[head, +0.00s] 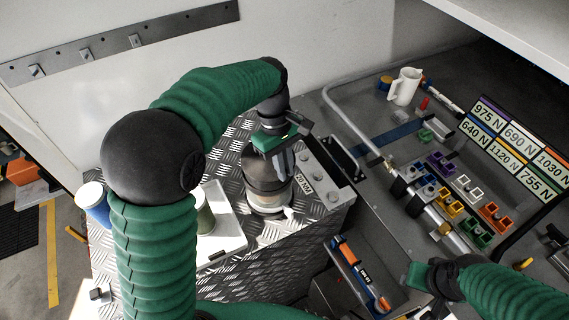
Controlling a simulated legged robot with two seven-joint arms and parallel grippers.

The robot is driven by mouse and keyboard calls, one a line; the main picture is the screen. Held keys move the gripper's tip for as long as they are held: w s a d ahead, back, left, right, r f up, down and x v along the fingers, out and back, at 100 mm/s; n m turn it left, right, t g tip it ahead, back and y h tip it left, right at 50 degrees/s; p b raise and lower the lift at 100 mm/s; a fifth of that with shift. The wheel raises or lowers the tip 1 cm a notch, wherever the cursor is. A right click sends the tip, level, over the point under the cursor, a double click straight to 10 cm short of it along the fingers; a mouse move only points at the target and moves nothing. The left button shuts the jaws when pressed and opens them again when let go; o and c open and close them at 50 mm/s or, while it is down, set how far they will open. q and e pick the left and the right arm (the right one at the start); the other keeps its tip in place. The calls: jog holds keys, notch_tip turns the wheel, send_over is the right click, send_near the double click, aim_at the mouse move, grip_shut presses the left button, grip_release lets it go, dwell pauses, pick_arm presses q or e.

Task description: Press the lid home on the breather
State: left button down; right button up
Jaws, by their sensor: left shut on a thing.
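The breather (268,200) is a squat cylinder with a pale base and a brownish band, standing upright on the chequer-plate top. A dark grey lid (262,172) is over its top. My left gripper (284,160) reaches down from above at the lid and is shut on it. The gripper hides part of the lid's upper side, and I cannot tell whether the lid is fully seated. My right gripper (428,276) is at the lower right, away from the breather. Its jaws are too small and dark to read.
A white tray (228,226) with a green cylinder (205,213) lies left of the breather. A blue, white-topped cup (94,202) stands farther left. Right are a pipe (345,125), coloured blocks (465,190), a white jug (405,86) and newton-marked plates (515,150). An orange-and-blue tool (360,275) lies below.

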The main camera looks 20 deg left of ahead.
aim_at(268, 162)
pick_arm(q)
jog(key=shift+d+h+p, duration=0.2)
jog(key=shift+h+p, duration=0.1)
jog(key=shift+p, duration=0.05)
jog(key=shift+a, duration=0.15)
jog(key=shift+w+a, duration=0.1)
dwell(0.3)
jog(key=shift+w+a+r+g+p, duration=0.1)
jog(key=shift+w+g+p, duration=0.15)
jog(key=shift+p, duration=0.2)
jog(key=shift+w+a+p, duration=0.3)
jog(key=shift+p, duration=0.1)
jog(key=shift+w+a, duration=0.1)
jog(key=shift+a, duration=0.05)
jog(key=shift+f+b, duration=0.6)
jog(key=shift+f, duration=0.75)
